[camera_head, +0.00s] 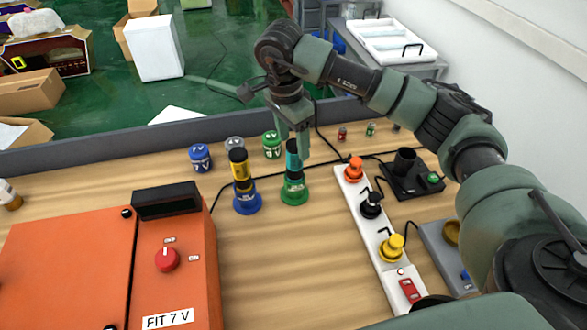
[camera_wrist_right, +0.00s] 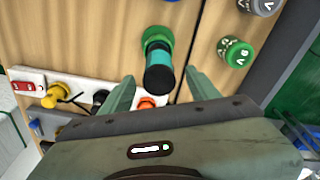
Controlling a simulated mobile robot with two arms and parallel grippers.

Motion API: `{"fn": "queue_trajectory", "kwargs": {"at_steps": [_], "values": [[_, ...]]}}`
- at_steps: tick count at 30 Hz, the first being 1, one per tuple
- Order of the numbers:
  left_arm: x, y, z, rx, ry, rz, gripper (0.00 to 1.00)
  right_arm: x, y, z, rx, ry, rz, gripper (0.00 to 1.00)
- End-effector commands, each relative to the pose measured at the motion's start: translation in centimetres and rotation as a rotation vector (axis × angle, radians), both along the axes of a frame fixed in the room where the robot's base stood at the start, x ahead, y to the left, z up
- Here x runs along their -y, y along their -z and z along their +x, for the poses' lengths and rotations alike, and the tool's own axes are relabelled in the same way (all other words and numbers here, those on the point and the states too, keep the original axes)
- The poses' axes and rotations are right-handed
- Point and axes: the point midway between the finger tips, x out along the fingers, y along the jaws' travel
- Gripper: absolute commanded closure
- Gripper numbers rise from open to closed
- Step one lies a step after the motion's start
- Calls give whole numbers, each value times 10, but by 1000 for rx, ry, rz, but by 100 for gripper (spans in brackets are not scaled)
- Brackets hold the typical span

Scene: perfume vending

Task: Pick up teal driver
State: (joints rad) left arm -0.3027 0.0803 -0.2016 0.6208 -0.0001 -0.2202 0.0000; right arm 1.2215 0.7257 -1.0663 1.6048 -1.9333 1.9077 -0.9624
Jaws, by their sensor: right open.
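The teal driver (camera_head: 293,164) stands upright in a round green holder (camera_head: 294,194) on the wooden table, its top end dark. In the right wrist view the teal driver (camera_wrist_right: 159,67) is seen from above, in line with the gap between my fingers. My right gripper (camera_head: 296,138) points down over the driver's top. Its two fingers are apart and empty in the right wrist view (camera_wrist_right: 162,86). I cannot tell whether the fingertips overlap the driver's top in height. My left gripper is not in view.
A yellow driver (camera_head: 240,170) stands in a blue holder (camera_head: 247,204) just left. Blue (camera_head: 200,158), grey (camera_head: 235,146) and green (camera_head: 271,145) canisters stand behind. A white strip with colored plugs (camera_head: 375,235) lies to the right. An orange box (camera_head: 160,255) fills the front left.

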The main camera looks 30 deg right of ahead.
Motion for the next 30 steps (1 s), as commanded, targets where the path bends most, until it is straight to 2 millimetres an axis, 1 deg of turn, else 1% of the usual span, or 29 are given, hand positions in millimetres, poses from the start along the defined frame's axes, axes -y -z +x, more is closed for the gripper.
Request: {"fn": "queue_trajectory", "kwargs": {"at_steps": [5,10,12,14,17,22,23,24,26,27,29,30], "values": [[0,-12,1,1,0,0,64,3,18,-1,-5,1,-1,39],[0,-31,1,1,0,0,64,5,42,0,-7,1,-1,39],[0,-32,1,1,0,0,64,6,53,1,-5,1,-1,39],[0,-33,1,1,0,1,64,7,60,1,-4,0,-1,39],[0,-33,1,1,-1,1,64,8,65,1,-2,-1,-1,39],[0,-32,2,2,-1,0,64,7,66,2,0,-1,0,39],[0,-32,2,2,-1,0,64,7,66,2,-1,-1,0,42],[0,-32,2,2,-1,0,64,7,66,2,-1,-1,0,53],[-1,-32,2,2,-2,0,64,7,66,1,-1,-1,0,70],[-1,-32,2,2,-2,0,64,7,66,1,-1,-1,0,81],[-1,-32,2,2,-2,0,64,7,66,1,-1,-1,0,98],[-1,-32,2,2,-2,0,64,7,66,1,-1,-1,0,100]]}}
